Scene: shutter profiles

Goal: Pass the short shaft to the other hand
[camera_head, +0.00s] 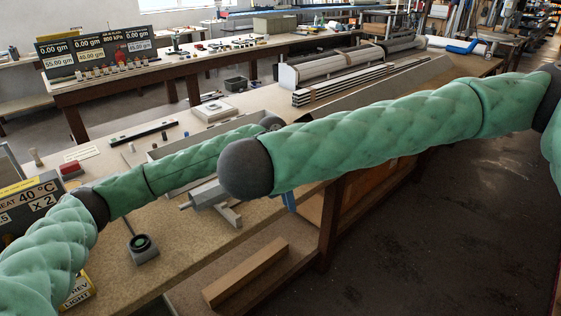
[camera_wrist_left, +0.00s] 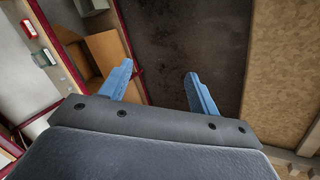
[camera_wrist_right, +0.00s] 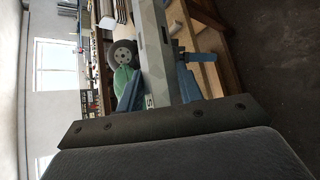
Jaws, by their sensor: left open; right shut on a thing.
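My right gripper (camera_wrist_right: 160,92) is shut on a grey bar marked "S", the short shaft (camera_wrist_right: 153,45), which stands between its blue fingers in the right wrist view.
The bench (camera_head: 180,240) runs along below my arms. A small stand with a green-ringed round top (camera_head: 141,243) and a red block (camera_head: 71,169) are on it. Long pale profiles (camera_head: 355,83) lie further back. Dark floor at the right is clear.

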